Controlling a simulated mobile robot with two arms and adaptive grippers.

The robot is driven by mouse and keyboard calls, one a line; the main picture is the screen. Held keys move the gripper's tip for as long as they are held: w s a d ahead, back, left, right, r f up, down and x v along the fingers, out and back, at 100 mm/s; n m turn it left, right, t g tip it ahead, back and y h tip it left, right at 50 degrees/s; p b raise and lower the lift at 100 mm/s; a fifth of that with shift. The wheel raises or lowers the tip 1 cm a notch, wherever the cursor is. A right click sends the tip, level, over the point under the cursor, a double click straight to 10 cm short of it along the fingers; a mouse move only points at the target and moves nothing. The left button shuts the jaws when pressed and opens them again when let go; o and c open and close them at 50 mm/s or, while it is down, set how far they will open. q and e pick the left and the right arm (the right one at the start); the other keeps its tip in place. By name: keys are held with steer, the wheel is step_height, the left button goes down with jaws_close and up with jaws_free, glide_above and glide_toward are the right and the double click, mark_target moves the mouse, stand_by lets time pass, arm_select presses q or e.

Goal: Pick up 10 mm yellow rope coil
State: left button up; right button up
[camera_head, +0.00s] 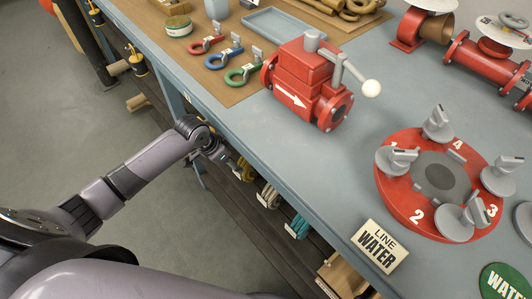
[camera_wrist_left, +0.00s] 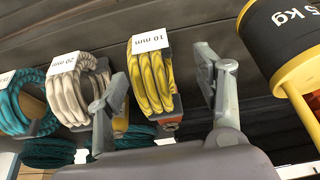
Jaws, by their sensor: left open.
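The yellow rope coil (camera_wrist_left: 152,84) hangs on a dark rack in the left wrist view, with a white "10 mm" tag (camera_wrist_left: 150,41) at its top. In the head view, the coil (camera_head: 245,169) shows small below the table edge, beside my left gripper (camera_head: 224,157). My left gripper (camera_wrist_left: 162,78) is open. In the left wrist view its two fingers appear on either side of the coil; I cannot tell whether they touch it. The coil's back is hidden. My right gripper is not in view.
A white coil tagged "20 mm" (camera_wrist_left: 75,92) and a teal coil (camera_wrist_left: 18,100) hang to the left. A black and yellow "5 kg" weight (camera_wrist_left: 285,38) is close on the right. The blue-grey table (camera_head: 290,150) overhangs the rack, carrying a red valve block (camera_head: 305,80).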

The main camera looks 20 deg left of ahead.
arm_select(q)
steer(key=x, duration=0.3)
steer(key=d+x, duration=0.1)
steer(key=x, duration=0.2)
steer(key=shift+s+r, duration=0.1)
steer(key=shift+f, duration=0.5)
steer(key=shift+c, duration=0.4)
steer(key=shift+w+d+r, duration=0.1)
steer(key=shift+w, duration=0.15)
jaws_close()
